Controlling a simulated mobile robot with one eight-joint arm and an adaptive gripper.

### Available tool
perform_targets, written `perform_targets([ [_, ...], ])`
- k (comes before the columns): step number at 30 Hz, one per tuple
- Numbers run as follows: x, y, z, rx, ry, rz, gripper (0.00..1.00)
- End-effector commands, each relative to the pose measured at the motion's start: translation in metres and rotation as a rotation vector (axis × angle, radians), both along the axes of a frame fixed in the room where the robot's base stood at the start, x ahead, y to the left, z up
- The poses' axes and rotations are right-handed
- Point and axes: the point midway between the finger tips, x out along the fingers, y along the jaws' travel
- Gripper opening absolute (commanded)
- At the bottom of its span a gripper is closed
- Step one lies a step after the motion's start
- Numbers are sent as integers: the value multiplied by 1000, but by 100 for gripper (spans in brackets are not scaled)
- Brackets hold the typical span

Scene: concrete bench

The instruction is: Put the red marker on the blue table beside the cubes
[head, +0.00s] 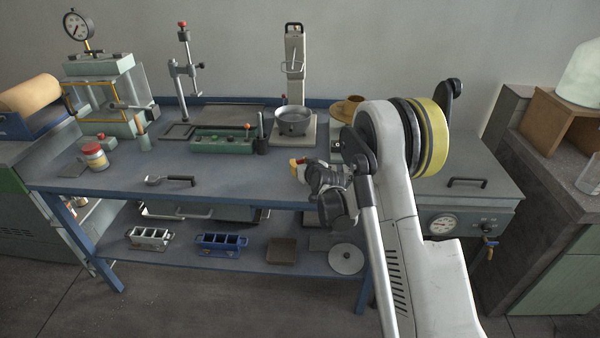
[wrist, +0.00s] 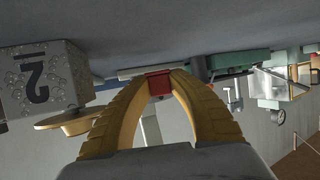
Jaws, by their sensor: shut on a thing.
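My gripper (head: 296,166) is over the front part of the blue table (head: 240,184), right of its middle. In the wrist view its yellow fingers (wrist: 160,82) are shut on a red piece, the red marker (wrist: 159,84); only a short blocky part of it shows. In the head view a bit of red (head: 303,160) shows at the fingertips. A grey concrete cube (wrist: 42,80) marked "2" is left of the fingers in the wrist view, apart from them. My arm appears to hide the cubes in the head view. I cannot tell whether the marker touches the table.
A metal pan (head: 293,121) stands behind my gripper. A green box (head: 222,142) with controls is to its left. A black-handled tool (head: 170,181) lies near the front edge, and a red-lidded jar (head: 95,157) stands further left. The tabletop between tool and gripper is clear.

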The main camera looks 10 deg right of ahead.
Motion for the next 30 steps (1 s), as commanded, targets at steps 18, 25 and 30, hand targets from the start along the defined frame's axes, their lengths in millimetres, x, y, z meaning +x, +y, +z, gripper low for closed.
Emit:
perform_targets([
  [18, 0, 0, -30, 0, 0, 0, 44],
  [25, 0, 0, -30, 0, 0, 0, 44],
  [30, -4, -1, -24, 0, 0, 0, 44],
])
